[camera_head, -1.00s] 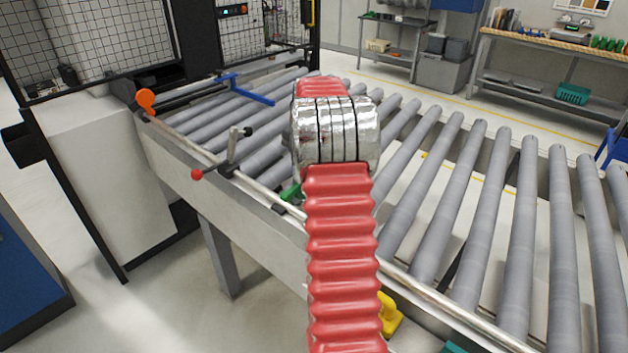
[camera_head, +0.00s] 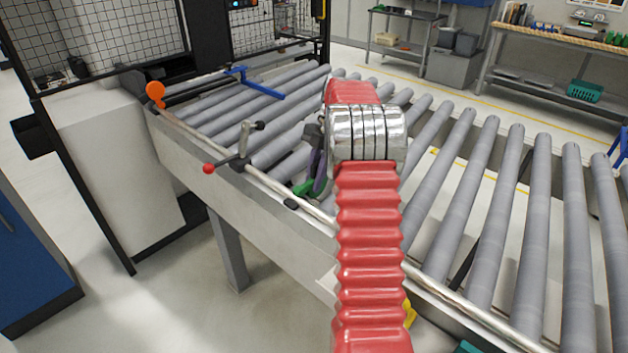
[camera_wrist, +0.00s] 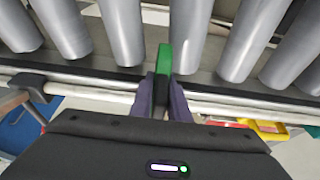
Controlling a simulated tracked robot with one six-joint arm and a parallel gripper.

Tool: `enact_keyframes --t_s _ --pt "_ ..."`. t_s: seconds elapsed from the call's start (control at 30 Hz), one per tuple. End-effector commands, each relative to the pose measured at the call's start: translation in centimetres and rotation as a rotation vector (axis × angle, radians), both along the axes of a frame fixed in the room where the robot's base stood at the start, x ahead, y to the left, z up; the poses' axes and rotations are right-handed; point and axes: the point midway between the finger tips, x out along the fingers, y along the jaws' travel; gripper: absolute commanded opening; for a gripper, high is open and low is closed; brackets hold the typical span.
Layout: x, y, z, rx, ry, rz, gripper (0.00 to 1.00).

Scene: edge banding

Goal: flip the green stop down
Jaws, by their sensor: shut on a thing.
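The green stop (camera_wrist: 164,58) shows in the wrist view between my two dark fingers, its end reaching past them toward the rollers. In the head view a piece of the green stop (camera_head: 303,188) shows low at the conveyor's near rail, beside my fingers. My gripper (camera_wrist: 162,85) is shut on the green stop; in the head view my gripper (camera_head: 316,182) is partly hidden behind my red-sleeved arm. I cannot tell the stop's exact tilt.
The roller conveyor (camera_head: 505,200) has bare rollers. A red-knobbed lever (camera_head: 243,145), an orange knob (camera_head: 155,90) and a blue stop (camera_head: 250,84) stand left of my arm. A yellow part (camera_wrist: 262,130) is on the near side, right of my gripper.

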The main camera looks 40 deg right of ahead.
Motion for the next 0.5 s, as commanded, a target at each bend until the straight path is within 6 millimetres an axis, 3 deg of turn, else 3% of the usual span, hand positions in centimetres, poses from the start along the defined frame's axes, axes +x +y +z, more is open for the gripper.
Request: enact_keyframes --t_s 0.13,0.17,0.33,0.5 --pt "0.26 -0.01 -0.02 -0.002 -0.007 -0.002 0.00" --pt "0.25 -0.01 -0.03 -0.002 -0.007 -0.002 0.18" --pt "0.15 0.05 -0.07 -0.001 -0.003 0.000 0.29" --pt "0.11 0.09 -0.09 0.000 -0.001 0.001 0.31"
